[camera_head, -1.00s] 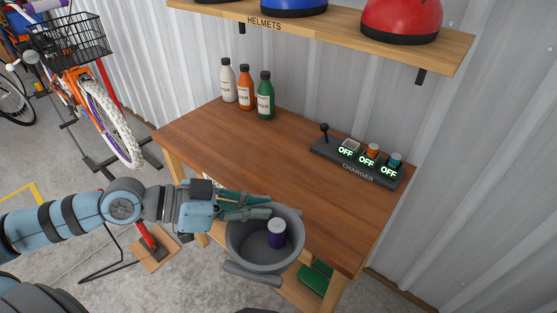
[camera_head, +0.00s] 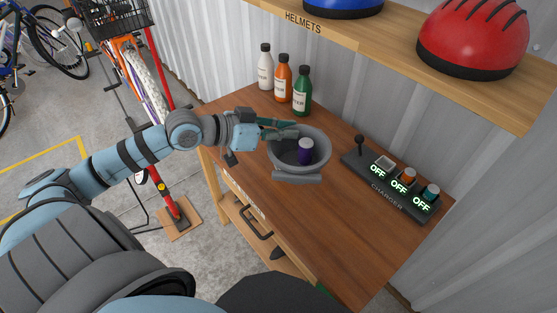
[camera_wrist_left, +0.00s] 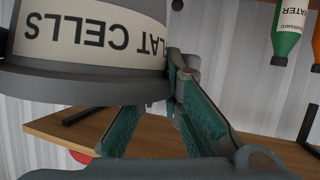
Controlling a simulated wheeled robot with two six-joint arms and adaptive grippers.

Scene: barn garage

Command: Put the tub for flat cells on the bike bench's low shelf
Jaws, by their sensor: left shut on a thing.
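The grey round tub (camera_head: 283,152) is in my left gripper (camera_head: 284,128), which is shut on its rim side. In the head view the tub appears over the bike bench (camera_head: 330,228), upright; I cannot tell whether it touches the top. A purple cell (camera_head: 306,150) stands inside it. In the left wrist view the tub (camera_wrist_left: 100,72) shows a cream label reading "FLAT CELLS", upside down in that picture. The bench's low shelf (camera_head: 235,208) shows partly below the top's front left edge; the rest is hidden. My right gripper is not in view.
Three bottles (camera_head: 283,78) stand at the bench's back left. The charger (camera_head: 390,186) with several sockets lies along the back right. The helmet shelf (camera_head: 400,50) overhangs the back. A red-and-black stand (camera_head: 172,205) is left of the bench. The front bench top is clear.

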